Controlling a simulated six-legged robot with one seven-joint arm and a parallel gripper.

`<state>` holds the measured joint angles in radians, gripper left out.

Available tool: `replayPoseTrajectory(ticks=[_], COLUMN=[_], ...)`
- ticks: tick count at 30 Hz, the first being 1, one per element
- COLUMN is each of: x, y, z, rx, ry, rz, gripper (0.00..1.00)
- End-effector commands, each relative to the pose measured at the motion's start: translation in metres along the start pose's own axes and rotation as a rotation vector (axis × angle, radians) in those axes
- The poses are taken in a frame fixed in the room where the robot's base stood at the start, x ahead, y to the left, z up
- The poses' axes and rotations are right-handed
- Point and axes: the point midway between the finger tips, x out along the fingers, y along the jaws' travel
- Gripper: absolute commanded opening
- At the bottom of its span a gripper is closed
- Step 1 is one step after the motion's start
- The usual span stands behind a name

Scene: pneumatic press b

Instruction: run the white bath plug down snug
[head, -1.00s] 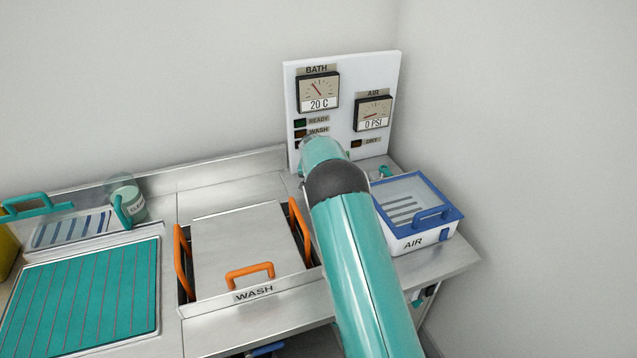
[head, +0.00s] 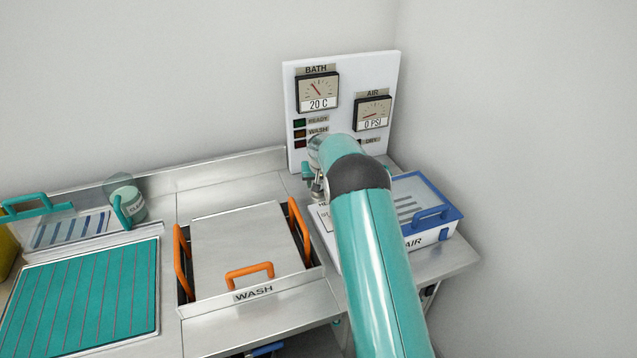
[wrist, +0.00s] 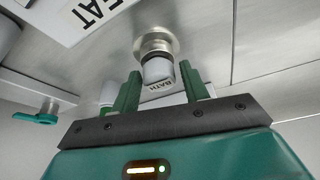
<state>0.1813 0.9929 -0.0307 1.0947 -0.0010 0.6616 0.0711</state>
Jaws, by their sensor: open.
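In the wrist view a white cylindrical plug (wrist: 158,71) sits at a round metal collar (wrist: 155,43) on the steel surface. A small label reading BATH (wrist: 161,87) shows just beyond the plug. My gripper (wrist: 162,84) is open, its two green fingers spread to the left and right of the plug, with visible gaps. The fingers do not appear to touch it. How far the plug is seated in the collar I cannot tell. In the head view my arm hides the plug and the fingertips.
A teal lever (wrist: 40,117) and a HEAT plate (wrist: 75,15) lie left of the plug in the wrist view. The gauge panel (head: 346,70) stands behind my arm. The WASH bath (head: 240,235) is left; the blue-lidded AIR box (head: 440,213) is right.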

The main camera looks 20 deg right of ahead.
Motion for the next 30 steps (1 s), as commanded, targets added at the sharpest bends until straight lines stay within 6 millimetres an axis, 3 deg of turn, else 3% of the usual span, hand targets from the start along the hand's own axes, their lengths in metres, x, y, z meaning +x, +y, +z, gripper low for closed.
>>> replayPoseTrajectory(ticks=[1, 4, 5, 30], x=[0.0001, 0.0002, 0.0002, 0.0011], y=[0.0005, 0.0006, 0.0006, -0.0016], z=[0.0001, 0.0001, 0.0001, 0.0005], rx=[0.001, 0.001, 0.001, 0.261], ry=[0.000, 0.000, -0.001, -0.002], rz=[0.001, 0.001, 0.001, 0.111], gripper=[0.41, 0.21, 0.20, 0.20])
